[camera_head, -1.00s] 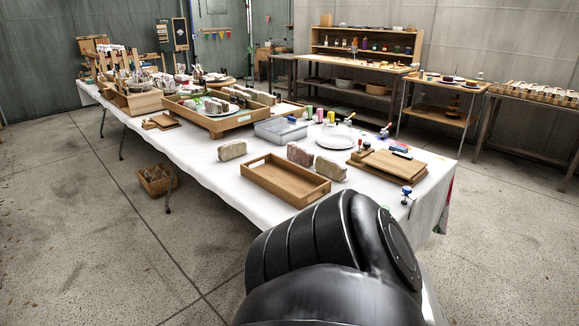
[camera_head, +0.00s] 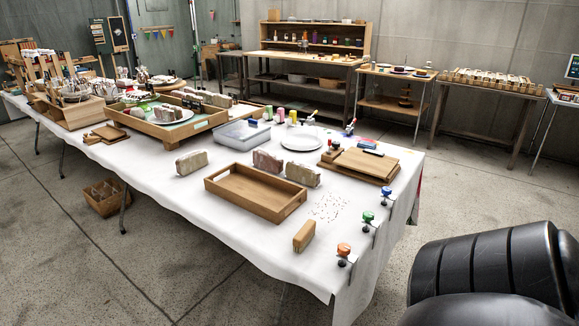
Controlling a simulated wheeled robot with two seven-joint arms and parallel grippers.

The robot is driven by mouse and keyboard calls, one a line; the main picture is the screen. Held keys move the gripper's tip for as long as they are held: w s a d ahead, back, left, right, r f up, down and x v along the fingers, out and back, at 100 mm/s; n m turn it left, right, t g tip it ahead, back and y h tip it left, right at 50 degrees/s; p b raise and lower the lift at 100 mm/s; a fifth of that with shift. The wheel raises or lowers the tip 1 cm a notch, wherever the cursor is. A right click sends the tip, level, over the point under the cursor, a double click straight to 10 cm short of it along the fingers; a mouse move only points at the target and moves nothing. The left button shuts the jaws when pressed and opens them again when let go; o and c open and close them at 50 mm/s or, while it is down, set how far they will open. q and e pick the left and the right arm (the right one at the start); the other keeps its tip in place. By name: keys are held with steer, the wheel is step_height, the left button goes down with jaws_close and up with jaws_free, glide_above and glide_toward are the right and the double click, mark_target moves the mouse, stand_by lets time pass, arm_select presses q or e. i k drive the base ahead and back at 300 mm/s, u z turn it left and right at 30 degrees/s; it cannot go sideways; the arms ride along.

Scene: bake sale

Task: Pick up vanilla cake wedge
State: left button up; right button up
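I cannot make out a vanilla cake wedge for certain. Wrapped loaf-like pieces stand on the white-covered table (camera_head: 215,225): a pale one (camera_head: 191,163) left of an empty wooden tray (camera_head: 240,209), and two browner ones (camera_head: 267,161) (camera_head: 302,172) behind it. More wrapped pieces (camera_head: 206,98) sit in a larger wooden tray (camera_head: 150,126) farther back. Small cake-like items (camera_head: 400,69), too small to tell apart, are on a side table at the back right. Neither of my grippers is in view; only a black arm link of mine shows at the lower right.
A white plate (camera_head: 301,142), a clear bin (camera_head: 241,135) and stacked wooden boards (camera_head: 360,163) are on the table. A small brush (camera_head: 304,236) and coloured clamps (camera_head: 344,250) are near its front right. A wooden crate (camera_head: 106,202) is on the floor.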

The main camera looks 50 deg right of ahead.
mark_target(306, 175)
steer(key=i, duration=2.6)
steer(key=z, duration=4.3)
